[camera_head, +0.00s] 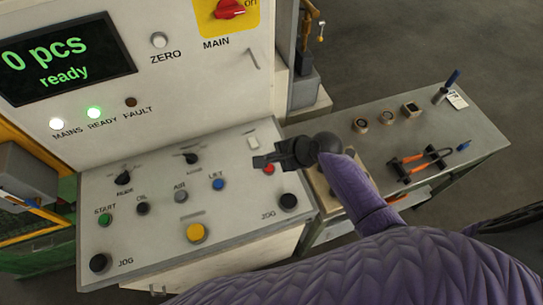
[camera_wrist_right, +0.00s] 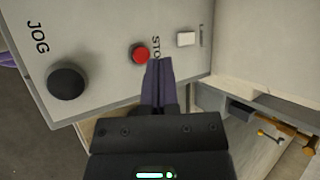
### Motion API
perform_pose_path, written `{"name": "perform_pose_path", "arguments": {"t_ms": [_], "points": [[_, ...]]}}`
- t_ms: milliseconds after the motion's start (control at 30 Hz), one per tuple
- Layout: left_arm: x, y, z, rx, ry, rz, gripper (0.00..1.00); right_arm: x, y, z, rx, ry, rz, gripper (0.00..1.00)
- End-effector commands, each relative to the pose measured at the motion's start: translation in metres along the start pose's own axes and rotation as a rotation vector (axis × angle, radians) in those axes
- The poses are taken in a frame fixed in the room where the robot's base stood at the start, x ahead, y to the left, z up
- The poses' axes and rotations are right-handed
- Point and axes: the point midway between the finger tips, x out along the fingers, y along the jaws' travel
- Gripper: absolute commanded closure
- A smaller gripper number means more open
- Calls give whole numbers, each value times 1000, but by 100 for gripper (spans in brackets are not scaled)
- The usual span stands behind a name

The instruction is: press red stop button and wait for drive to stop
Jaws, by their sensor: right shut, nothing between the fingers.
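The red stop button (camera_head: 268,169) sits at the right side of the sloped control panel (camera_head: 150,235), partly beside my right gripper's fingers in the head view. In the wrist view the red button (camera_wrist_right: 139,54) shows clearly, with the label STO beside it partly covered by the fingers. My right gripper (camera_head: 262,161) is shut and empty, over the panel close to the button. In the wrist view its fingertips (camera_wrist_right: 159,62) lie just to the right of the button; I cannot tell whether they touch the panel. The display (camera_head: 60,58) reads "0 pcs ready". My left gripper is not in view.
A black JOG knob (camera_head: 288,202), a yellow button (camera_head: 196,233) and a blue LIFT button (camera_head: 218,184) are nearby. A white rectangular switch (camera_wrist_right: 186,39) is right of the stop button. A side table (camera_head: 455,140) holds tools.

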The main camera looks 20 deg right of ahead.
Motion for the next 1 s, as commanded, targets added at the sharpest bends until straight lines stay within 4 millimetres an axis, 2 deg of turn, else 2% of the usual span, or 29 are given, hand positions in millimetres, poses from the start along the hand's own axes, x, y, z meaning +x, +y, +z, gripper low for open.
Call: {"name": "perform_pose_path", "arguments": {"t_ms": [33,100,267,667,867,1000], "points": [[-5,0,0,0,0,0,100,-3,-14,-1,75,-12,-23,100],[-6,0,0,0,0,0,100,-4,-25,-2,162,-28,-47,100],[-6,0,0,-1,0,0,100,-4,-33,-3,236,-43,-66,100],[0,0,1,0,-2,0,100,0,-29,-5,233,-42,-64,100],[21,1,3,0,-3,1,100,14,-18,-12,233,-41,-63,100],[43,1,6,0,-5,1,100,28,-8,-19,232,-41,-63,100]]}}
